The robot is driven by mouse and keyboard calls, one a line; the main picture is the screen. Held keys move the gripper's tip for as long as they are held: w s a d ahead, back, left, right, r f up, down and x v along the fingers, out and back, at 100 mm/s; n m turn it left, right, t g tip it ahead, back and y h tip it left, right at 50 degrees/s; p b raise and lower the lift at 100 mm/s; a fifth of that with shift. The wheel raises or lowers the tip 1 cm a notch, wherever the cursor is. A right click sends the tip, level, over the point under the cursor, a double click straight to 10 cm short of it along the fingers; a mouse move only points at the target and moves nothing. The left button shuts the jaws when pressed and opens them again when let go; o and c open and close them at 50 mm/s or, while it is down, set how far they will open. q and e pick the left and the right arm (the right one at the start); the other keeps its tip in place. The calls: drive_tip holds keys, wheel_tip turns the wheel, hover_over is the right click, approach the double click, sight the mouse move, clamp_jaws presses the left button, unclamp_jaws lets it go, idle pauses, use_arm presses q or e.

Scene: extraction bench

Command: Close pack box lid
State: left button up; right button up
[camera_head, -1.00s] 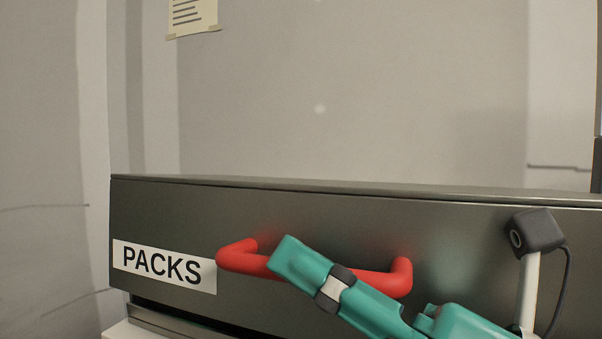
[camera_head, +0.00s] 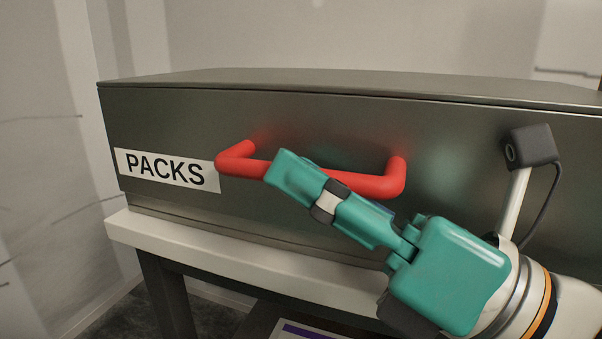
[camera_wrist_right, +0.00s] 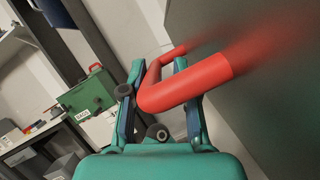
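The pack box is grey metal. Its lid (camera_head: 330,110) carries a PACKS label (camera_head: 166,171) and a red bar handle (camera_head: 365,185) on its front. The lid lies down along the low base of the box, with only a thin seam showing at the front. My right gripper (camera_head: 290,175) is at the handle, one teal finger crossing in front of the bar. Contact on the lid-side finger is partly hidden. My left gripper is in neither view.
The box stands on a pale bench top (camera_head: 240,255) with dark legs. Plain walls stand behind the box.

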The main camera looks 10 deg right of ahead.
drive_tip(key=shift+o, duration=0.9)
drive_tip(key=shift+w+f, duration=0.15)
drive_tip(key=shift+f, duration=0.05)
drive_tip(key=shift+r, duration=0.15)
drive_tip(key=shift+s, duration=0.25)
drive_tip(key=shift+s+d, duration=0.1)
drive_tip(key=shift+d, duration=0.15)
drive_tip(key=v, duration=1.1)
drive_tip(key=shift+f, duration=0.25)
drive_tip(key=shift+d, duration=0.1)
